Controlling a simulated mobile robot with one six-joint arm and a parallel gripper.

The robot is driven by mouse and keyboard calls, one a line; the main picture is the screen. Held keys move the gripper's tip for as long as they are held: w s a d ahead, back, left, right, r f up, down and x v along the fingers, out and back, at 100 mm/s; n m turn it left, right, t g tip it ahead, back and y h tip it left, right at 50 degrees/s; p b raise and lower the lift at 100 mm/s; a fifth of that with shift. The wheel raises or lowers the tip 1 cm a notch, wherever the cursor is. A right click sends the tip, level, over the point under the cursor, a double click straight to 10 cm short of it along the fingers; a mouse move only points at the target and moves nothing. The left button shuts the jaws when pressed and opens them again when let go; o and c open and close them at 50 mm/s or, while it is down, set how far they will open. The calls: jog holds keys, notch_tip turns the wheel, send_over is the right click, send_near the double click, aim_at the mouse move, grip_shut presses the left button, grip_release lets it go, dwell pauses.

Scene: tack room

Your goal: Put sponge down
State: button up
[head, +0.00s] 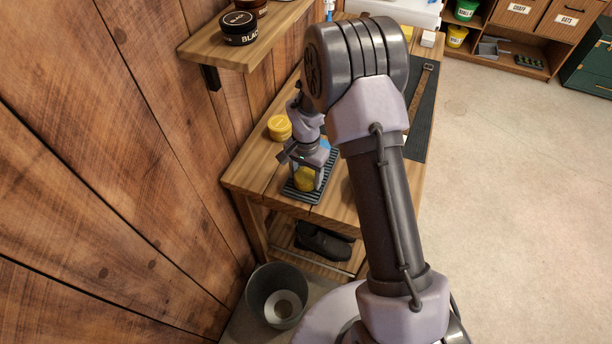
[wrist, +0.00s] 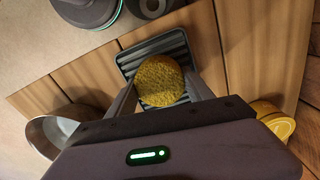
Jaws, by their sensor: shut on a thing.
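The yellow sponge (wrist: 160,82) is round and sits between the two fingers of my gripper (wrist: 160,90) in the wrist view. In the head view the sponge (head: 304,180) shows below my gripper (head: 308,172), over a dark ribbed tray (head: 314,194) near the bench's front end. The ribbed tray also shows behind the sponge in the wrist view (wrist: 150,48). My gripper is shut on the sponge. I cannot tell whether the sponge touches the tray.
A yellow tin (head: 279,127) stands on the wooden bench (head: 252,172) beside the wall. A dark mat with a strap (head: 422,110) lies to the right. A grey bin (head: 262,285) stands on the floor below. A wall shelf (head: 225,52) holds jars above the bench.

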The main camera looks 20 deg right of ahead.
jog(key=shift+f, duration=0.2)
jog(key=o, duration=1.3)
jog(key=shift+r, duration=0.15)
